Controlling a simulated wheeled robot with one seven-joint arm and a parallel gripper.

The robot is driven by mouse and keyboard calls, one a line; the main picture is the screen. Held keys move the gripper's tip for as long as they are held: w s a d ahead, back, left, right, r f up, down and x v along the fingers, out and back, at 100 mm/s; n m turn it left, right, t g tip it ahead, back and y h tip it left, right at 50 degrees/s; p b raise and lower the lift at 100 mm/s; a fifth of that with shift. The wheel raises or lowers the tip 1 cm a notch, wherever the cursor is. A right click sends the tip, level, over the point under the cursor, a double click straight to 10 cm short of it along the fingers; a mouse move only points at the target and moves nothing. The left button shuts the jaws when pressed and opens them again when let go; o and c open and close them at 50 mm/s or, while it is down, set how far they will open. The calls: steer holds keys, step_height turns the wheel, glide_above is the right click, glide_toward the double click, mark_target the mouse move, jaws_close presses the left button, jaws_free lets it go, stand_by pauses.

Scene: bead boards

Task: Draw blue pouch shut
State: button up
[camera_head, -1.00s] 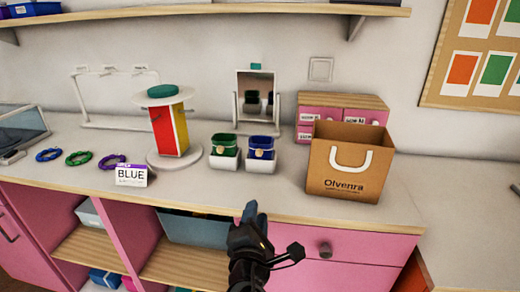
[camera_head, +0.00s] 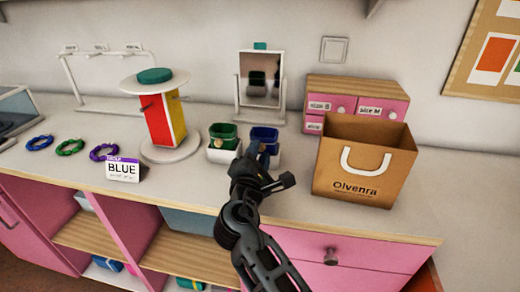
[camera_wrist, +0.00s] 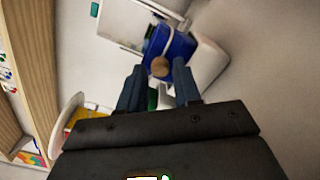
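The blue pouch (camera_head: 263,136) sits in a white holder on the counter, beside the green pouch (camera_head: 223,135) in its own white holder (camera_head: 219,155). In the wrist view the blue pouch (camera_wrist: 176,46) shows a pale cord and a round tan bead or toggle (camera_wrist: 160,67). My gripper (camera_head: 262,155) is in front of the blue pouch and partly covers it. In the wrist view my gripper (camera_wrist: 157,80) has its two fingers apart with a gap between them. The toggle lies just beyond the fingertips, and I cannot tell whether they touch it.
A brown paper bag (camera_head: 330,170) stands close on the right. A mirror (camera_head: 260,85) and pink drawers (camera_head: 357,87) stand behind. A red and yellow stand (camera_head: 160,120), a BLUE card (camera_head: 123,171) and bead rings (camera_head: 70,147) are on the left. The counter's front strip is mostly clear.

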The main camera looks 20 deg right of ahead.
steer(key=shift+w+d, duration=0.35)
steer(key=shift+w, duration=0.25)
jaws_close()
